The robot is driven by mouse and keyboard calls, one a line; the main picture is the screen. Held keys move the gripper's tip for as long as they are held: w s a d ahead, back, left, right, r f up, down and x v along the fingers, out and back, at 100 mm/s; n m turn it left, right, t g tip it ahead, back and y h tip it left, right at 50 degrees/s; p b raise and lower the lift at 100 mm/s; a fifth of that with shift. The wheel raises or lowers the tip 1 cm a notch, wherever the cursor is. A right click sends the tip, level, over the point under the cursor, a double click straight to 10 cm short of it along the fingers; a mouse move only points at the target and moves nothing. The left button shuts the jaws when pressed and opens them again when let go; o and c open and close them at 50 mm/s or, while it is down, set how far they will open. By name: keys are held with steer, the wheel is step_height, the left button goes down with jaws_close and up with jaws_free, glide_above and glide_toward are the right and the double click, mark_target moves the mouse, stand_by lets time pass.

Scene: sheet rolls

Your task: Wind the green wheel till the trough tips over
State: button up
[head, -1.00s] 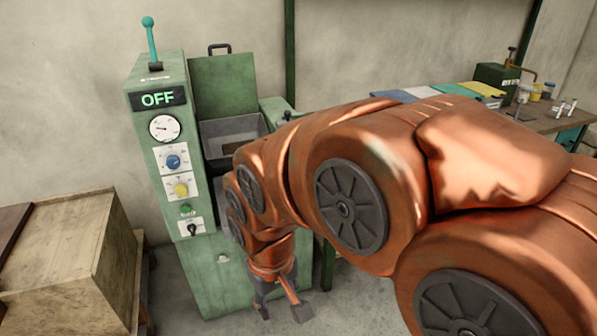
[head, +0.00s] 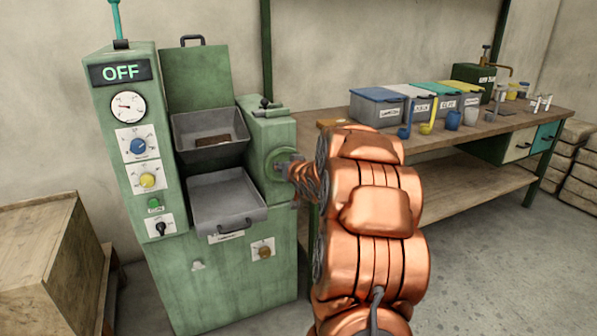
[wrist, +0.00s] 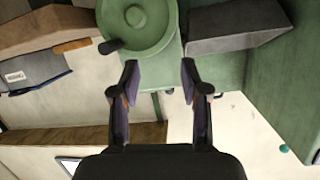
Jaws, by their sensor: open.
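The green wheel (wrist: 139,30) shows at the top of the wrist view, with a dark knob (wrist: 110,46) on its rim. In the head view the wheel (head: 279,164) is on the machine's right side, partly hidden by my arm. My gripper (wrist: 159,78) is open and empty, its fingers pointing toward the wheel's housing without visible contact. In the head view my gripper is mostly hidden beside the wheel. The grey upper trough (head: 189,153) sits upright in the green machine with something brown in it. A grey tray (head: 225,204) below it looks empty.
The machine's panel (head: 130,160) has an OFF display, a gauge and knobs. A wooden crate (head: 45,262) stands at left. A workbench (head: 440,150) at right holds bins, scoops and cups. Open floor lies right of the machine.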

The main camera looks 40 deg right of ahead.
steer(key=s+d+f+t+b, duration=0.1)
steer(key=d+f+t+b, duration=0.2)
steer(key=d, duration=0.6)
steer(key=shift+b+x, duration=0.35)
steer(key=shift+x, duration=3.45)
jaws_close()
